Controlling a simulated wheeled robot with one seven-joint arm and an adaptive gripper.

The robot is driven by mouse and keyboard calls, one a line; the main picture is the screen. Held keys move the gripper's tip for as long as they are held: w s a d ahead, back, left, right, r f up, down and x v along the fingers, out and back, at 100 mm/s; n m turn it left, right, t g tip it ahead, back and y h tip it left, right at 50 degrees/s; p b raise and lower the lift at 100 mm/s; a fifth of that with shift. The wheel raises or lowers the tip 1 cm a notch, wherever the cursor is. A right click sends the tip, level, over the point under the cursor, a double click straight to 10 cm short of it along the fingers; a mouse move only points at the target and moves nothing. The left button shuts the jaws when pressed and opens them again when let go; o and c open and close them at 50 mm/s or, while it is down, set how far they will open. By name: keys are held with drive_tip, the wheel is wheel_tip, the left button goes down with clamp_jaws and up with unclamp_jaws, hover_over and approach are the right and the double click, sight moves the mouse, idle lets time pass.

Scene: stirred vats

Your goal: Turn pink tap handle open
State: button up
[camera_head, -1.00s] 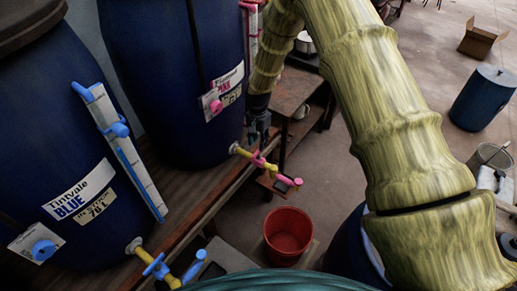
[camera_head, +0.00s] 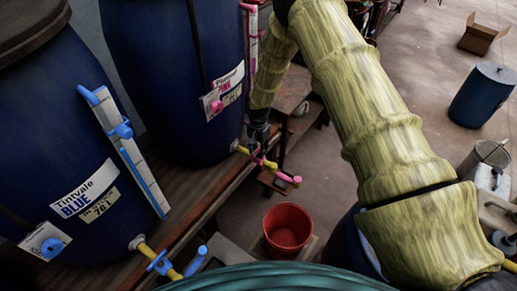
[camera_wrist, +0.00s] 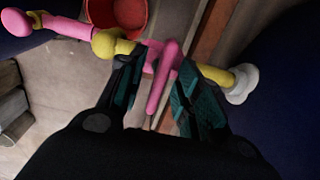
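The pink tap handle (camera_wrist: 160,78) sits between the two fingers of my gripper (camera_wrist: 158,82) in the wrist view. Its long lever points back between the fingers, with visible gaps to both sides. My gripper is open around it. The yellow tap body (camera_wrist: 217,75) runs behind the fingers, from a white collar at the right to a pink spout end (camera_wrist: 66,27) at the left. In the head view, my gripper (camera_head: 257,142) is right at the tap (camera_head: 268,164) on the pink-labelled vat (camera_head: 175,80), and partly hides the handle.
A red bucket (camera_head: 287,228) stands below and right of the tap. The blue-labelled vat (camera_head: 60,150) with its blue tap handle (camera_head: 158,263) is at the left. The vats stand on a wooden bench (camera_head: 200,205). A wooden stand (camera_head: 292,95) is behind my forearm.

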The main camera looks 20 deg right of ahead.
clamp_jaws()
drive_tip(key=shift+n+b, duration=0.3)
drive_tip(key=shift+b, duration=0.05)
drive_tip(key=shift+f+n+b, duration=0.15)
drive_tip(key=shift+n+b, duration=0.35)
drive_tip(key=shift+b, duration=0.1)
drive_tip(key=n+b, duration=0.3)
drive_tip(key=n, duration=0.1)
drive_tip(key=n+b, duration=0.3)
drive_tip(key=n, duration=0.3)
drive_tip(key=shift+n, duration=0.4)
drive_tip(key=n+b, duration=0.1)
drive_tip(key=n, duration=0.4)
drive_tip(key=shift+r, duration=0.2)
drive_tip(key=shift+n, duration=0.4)
